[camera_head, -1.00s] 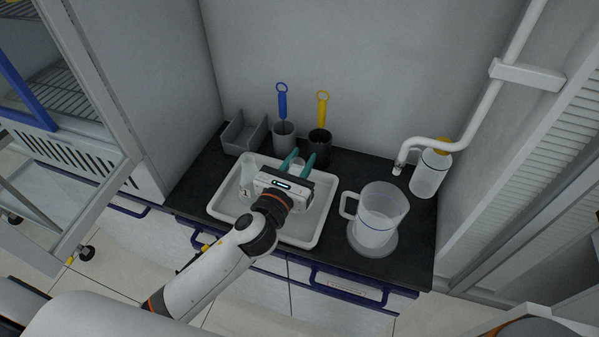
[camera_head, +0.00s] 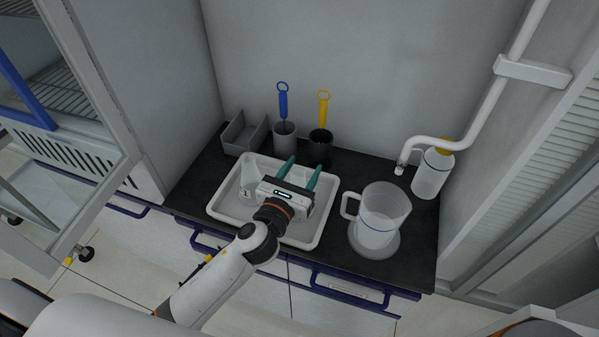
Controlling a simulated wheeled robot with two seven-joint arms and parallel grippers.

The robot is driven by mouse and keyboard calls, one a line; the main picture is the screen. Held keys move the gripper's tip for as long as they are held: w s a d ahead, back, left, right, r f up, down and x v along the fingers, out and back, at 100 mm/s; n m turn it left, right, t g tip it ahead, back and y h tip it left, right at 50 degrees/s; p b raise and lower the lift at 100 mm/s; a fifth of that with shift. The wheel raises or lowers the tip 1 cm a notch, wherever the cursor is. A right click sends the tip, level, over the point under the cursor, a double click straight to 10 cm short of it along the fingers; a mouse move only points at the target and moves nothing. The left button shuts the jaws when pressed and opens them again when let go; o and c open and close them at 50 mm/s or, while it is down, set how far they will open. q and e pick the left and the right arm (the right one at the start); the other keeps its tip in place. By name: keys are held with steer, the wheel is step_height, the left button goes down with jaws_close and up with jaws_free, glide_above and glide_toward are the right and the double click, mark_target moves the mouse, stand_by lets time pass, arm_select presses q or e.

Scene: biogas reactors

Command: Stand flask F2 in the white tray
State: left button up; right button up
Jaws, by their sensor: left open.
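The white tray (camera_head: 223,197) lies on the black worktop. A translucent flask (camera_head: 249,178) with a small dark mark, too small to read for sure, stands in the tray's left part. My left gripper (camera_head: 303,164) is over the middle to right part of the tray, its two teal fingers apart and pointing to the back. Something pale and translucent shows between the fingers, mostly hidden by the gripper body; I cannot tell if it is flask F2. My right gripper is not in view.
A large jug (camera_head: 379,217) stands right of the tray, and a yellow-capped bottle (camera_head: 431,175) is under the white pipe (camera_head: 437,141). Behind the tray are a grey bin (camera_head: 243,134), a grey cup (camera_head: 285,138) with a blue-handled brush, and a dark cup (camera_head: 320,148) with a yellow-handled one.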

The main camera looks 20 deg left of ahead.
arm_select(q)
steer(key=s+a+b, duration=0.1)
steer(key=s+b, duration=0.1)
steer(key=s, duration=1)
steer(key=shift+a+r+b, duration=0.2)
steer(key=shift+a+b, duration=0.1)
steer(key=shift+f, duration=0.1)
